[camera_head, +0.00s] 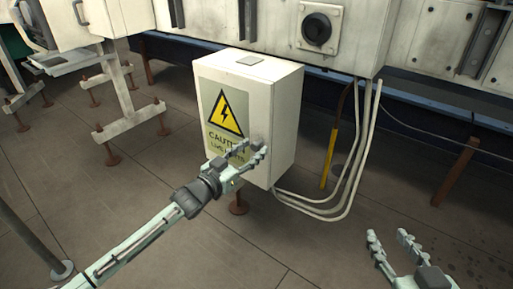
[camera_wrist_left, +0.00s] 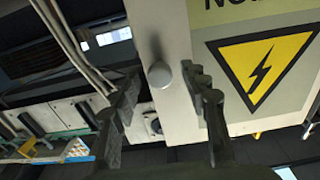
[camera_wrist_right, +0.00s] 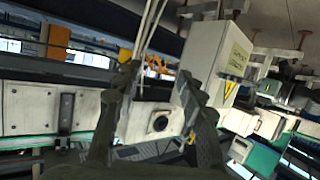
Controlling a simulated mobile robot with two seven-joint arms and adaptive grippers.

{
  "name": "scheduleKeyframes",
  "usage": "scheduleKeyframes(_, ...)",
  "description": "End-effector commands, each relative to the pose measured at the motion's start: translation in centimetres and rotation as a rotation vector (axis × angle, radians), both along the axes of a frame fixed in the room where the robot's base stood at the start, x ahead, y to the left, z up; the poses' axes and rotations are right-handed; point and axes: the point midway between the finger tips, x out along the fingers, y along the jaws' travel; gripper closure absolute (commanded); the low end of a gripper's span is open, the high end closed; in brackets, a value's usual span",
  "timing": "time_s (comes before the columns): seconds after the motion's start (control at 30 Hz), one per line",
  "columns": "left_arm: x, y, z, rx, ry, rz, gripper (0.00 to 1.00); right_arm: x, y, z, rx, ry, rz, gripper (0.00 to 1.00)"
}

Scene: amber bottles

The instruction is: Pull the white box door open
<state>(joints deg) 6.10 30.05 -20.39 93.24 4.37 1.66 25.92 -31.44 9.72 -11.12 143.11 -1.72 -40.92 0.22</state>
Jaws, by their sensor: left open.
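The white box (camera_head: 283,122) stands below the wall cabinets in the head view, with its door shut. The door bears a yellow lightning sign (camera_head: 226,114) and caution lettering. A round pale knob (camera_wrist_left: 159,75) is near the door's edge in the left wrist view. My left gripper (camera_head: 252,150) is open in front of the door's lower right part. In the left wrist view its fingers are on either side of the knob, with gaps visible. My right gripper (camera_head: 388,240) is open and empty at the lower right, away from the box, which also shows in the right wrist view (camera_wrist_right: 232,52).
White cables (camera_head: 352,165) and a yellow pole (camera_head: 329,160) run right of the box. A panel with a black round switch (camera_head: 317,29) is above. The tiled floor in front is mostly clear.

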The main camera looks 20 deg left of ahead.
Motion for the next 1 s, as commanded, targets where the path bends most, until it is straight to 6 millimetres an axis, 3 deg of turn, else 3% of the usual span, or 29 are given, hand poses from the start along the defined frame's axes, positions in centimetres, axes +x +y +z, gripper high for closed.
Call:
scheduleKeyframes(0.2, 1.8, -0.6, 0.0, 0.001, 0.000, 0.000, 0.55, 0.3, 0.7, 1.0, 0.022, -0.048, 0.013, 0.60)
scheduleKeyframes(0.47, 1.9, -0.7, 0.0, 0.001, 0.001, 0.000, 0.55, 0.3, 0.8, 1.1, 0.024, -0.053, 0.014, 0.60)
scheduleKeyframes(0.83, 1.8, -0.7, 0.0, 0.001, 0.001, 0.000, 1.00, 0.3, 0.8, 1.1, 0.023, -0.052, 0.014, 0.60)
scheduleKeyframes(1.0, 1.8, -0.7, 0.0, 0.001, 0.001, 0.000, 1.00, 0.3, 0.8, 1.1, 0.023, -0.052, 0.014, 0.60)
